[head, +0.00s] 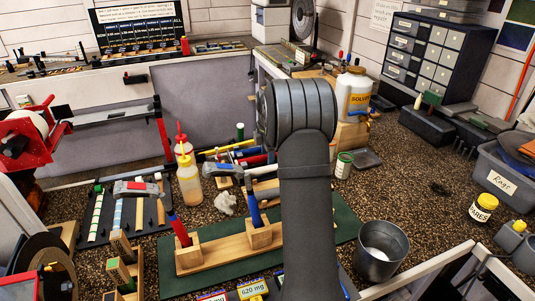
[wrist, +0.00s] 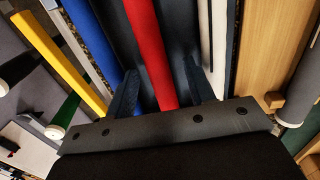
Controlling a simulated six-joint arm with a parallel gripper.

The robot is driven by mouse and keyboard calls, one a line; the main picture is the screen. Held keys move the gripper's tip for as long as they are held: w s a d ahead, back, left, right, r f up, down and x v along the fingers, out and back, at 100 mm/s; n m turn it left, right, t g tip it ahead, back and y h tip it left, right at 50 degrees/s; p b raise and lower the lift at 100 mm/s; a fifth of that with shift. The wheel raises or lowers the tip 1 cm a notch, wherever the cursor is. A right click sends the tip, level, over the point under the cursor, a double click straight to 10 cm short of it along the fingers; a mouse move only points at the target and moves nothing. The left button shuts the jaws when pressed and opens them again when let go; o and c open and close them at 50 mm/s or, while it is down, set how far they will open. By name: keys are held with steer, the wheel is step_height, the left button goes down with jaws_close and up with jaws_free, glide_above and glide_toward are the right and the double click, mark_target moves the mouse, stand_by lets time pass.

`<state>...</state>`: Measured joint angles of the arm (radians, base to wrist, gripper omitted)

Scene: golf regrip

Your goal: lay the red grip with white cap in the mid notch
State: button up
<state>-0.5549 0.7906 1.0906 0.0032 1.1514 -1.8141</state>
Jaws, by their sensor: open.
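The red grip (wrist: 146,40) runs down the middle of the wrist view, between the two dark fingers of my gripper (wrist: 161,72). The fingers stand apart on either side of it, with a gap showing on the right. Its white cap does not show in the wrist view. In the head view, part of a red grip (head: 254,160) shows just left of my arm, among other coloured grips; my gripper is hidden there behind my arm. Small wooden blocks with notches (head: 120,246) stand at the lower left of the head view; I cannot tell for sure which notch is the mid one.
Blue (wrist: 88,28) and yellow (wrist: 58,62) grips lie left of the red one. A wooden stand (head: 215,257) with two hammers is in front. Squeeze bottles (head: 189,180), a solvent jug (head: 354,95) and a metal bucket (head: 381,250) stand around.

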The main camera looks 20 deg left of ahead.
steer(key=shift+r, duration=0.1)
step_height(320, 180, up, 17)
steer(key=s+d, duration=0.1)
steer(key=shift+s, duration=0.3)
steer(key=f, duration=0.5)
steer(key=w+f, duration=0.1)
steer(key=f, duration=0.5)
steer(key=a+f, duration=0.1)
steer(key=f, duration=0.5)
steer(key=shift+w+f, duration=0.15)
steer(key=shift+w, duration=0.15)
steer(key=shift+r, duration=0.25)
